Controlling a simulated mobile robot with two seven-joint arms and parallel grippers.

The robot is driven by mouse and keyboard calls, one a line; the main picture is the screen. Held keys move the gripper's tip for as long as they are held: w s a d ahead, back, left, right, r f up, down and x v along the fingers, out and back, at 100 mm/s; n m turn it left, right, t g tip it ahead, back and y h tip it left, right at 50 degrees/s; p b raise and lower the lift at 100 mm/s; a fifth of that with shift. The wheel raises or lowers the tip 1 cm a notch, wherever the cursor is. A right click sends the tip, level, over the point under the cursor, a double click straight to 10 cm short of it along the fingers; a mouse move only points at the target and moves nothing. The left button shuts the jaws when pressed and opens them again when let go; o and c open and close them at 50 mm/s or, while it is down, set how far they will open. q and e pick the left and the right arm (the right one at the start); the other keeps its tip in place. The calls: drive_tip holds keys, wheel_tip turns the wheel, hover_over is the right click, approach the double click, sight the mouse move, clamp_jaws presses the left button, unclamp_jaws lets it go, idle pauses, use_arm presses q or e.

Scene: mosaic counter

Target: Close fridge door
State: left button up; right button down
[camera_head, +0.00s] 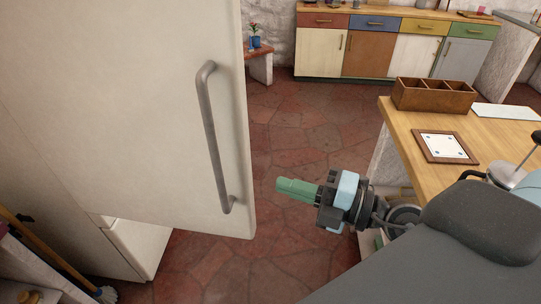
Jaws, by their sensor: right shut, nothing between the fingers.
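The fridge door (130,110) is a large cream panel that fills the left of the head view. It stands swung out, with part of the cream fridge body (140,245) showing below and behind it. A long grey bar handle (215,140) runs down near the door's right edge. My right gripper (281,188) has green fingers that are shut and empty. In the picture it is just right of the handle's lower end and the door's edge, with floor showing between. My left gripper is out of view.
A wooden counter (490,135) on the right holds a wooden box (434,95) and a framed tile (445,147). Colored cabinets (385,50) line the back wall. A broom (50,255) is at lower left. Red stone floor (315,120) is clear in the middle.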

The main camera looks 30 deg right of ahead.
sight(246, 161)
drive_tip(key=b+x, duration=0.1)
drive_tip(key=x, duration=0.8)
drive_tip(key=shift+w+a, duration=0.1)
drive_tip(key=shift+w, duration=0.1)
drive_tip(key=w, duration=0.1)
drive_tip(key=w+d, duration=0.1)
drive_tip(key=shift+w+d, duration=0.3)
drive_tip(key=shift+w, duration=0.05)
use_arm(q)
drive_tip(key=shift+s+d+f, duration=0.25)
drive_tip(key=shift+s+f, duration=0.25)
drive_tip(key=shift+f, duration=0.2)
use_arm(e)
drive_tip(key=shift+w+d, duration=0.35)
drive_tip(key=shift+w, duration=0.05)
